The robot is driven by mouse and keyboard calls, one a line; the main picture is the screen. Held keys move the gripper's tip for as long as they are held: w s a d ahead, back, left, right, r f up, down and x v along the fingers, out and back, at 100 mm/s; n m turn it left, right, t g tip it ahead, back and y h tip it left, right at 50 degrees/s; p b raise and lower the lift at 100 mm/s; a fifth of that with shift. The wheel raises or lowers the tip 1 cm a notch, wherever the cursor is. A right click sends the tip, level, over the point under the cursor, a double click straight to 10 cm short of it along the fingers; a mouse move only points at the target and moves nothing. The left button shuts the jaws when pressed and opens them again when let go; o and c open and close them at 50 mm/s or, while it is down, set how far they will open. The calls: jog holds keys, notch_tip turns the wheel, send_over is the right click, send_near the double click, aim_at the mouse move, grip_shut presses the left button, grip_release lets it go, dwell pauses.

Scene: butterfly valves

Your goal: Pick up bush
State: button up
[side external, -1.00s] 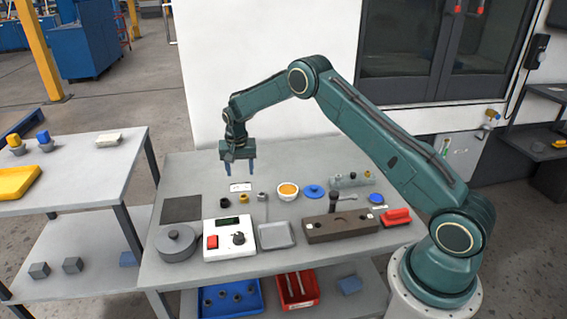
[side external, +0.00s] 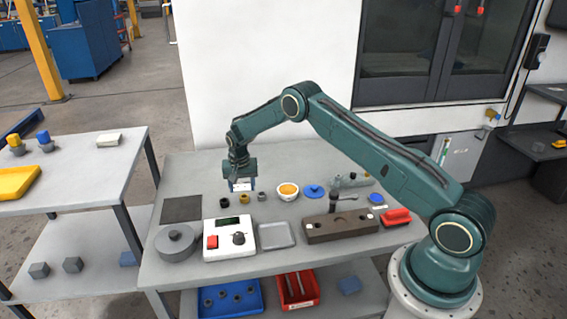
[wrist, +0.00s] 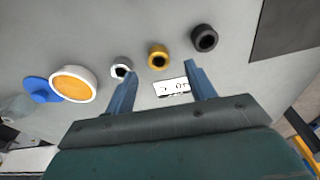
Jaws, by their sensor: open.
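Three small ring-shaped parts stand in a row on the grey table: a black one (side external: 224,202), a brass-yellow one (side external: 244,198) and a grey one (side external: 262,196). I cannot tell by name alone which is the bush. In the wrist view the brass ring (wrist: 158,53) lies just beyond the gap between my fingertips. The black ring (wrist: 204,38) is up to the right, and the grey ring (wrist: 120,67) is by the left fingertip. My gripper (wrist: 161,68) is open and empty. In the side view my gripper (side external: 242,188) hangs just behind the row.
A white label card (wrist: 172,87) lies between my fingers. A bowl with orange contents (side external: 288,191) and a blue disc (side external: 313,192) stand to the right. A white control box (side external: 230,239), a grey tray (side external: 276,235) and a brown block (side external: 340,226) are nearer the front.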

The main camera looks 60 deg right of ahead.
jog(key=shift+w+d+f, duration=0.1)
jog(key=shift+d+f, duration=0.1)
jog(key=shift+f, duration=0.9)
jog(key=shift+w+d+f, duration=0.1)
jog(key=shift+d+f, duration=0.1)
jog(key=shift+f, duration=0.9)
jog(key=c, duration=1.1)
jog(key=shift+r, duration=0.2)
notch_tip(320, 180, up, 20)
jog(key=shift+f, duration=0.15)
